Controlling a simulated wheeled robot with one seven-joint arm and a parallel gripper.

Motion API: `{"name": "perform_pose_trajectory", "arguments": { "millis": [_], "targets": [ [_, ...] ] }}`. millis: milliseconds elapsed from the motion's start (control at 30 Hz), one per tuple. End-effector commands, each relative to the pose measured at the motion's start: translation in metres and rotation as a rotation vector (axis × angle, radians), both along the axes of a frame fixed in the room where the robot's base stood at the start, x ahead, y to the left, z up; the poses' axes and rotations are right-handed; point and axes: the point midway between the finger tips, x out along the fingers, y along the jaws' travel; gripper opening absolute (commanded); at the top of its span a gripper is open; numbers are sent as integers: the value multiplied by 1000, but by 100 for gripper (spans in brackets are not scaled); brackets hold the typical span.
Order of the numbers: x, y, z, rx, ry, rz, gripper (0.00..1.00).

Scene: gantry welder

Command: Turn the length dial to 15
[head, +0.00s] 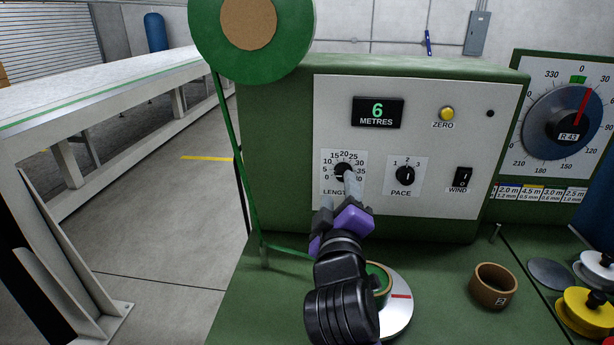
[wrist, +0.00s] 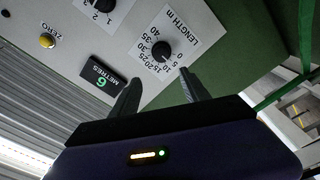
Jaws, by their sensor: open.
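The length dial (head: 343,169) is a black knob on a white scale plate, low on the left of the machine's pale front panel. Numbers run around it, with 15 at upper left in the head view. It also shows whole in the wrist view (wrist: 161,51); I cannot tell surely which number its mark points to. My gripper (head: 340,189) is open and empty, its fingers pointing at the panel, just below and in front of the dial. In the wrist view the fingertips (wrist: 158,79) are spread on either side, apart from the knob. A finger covers part of the LENGTH label in the head view.
A display (head: 377,112) reads 6 METRES. The yellow ZERO button (head: 447,113), PACE dial (head: 405,175) and WIND switch (head: 463,177) share the panel. A green ribbon (head: 227,135) runs down the left. A brown cup (head: 494,286) and spools stand on the bench at right.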

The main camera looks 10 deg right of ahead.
Motion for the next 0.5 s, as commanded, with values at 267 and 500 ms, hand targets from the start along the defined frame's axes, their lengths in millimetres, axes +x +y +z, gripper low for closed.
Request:
{"name": "perform_pose_trajectory", "arguments": {
  "millis": [267, 500],
  "targets": [
    [8, -15, -14, -62, 77, -49, 54],
    [43, -26, -14, -60, 76, -47, 54]
  ]
}}
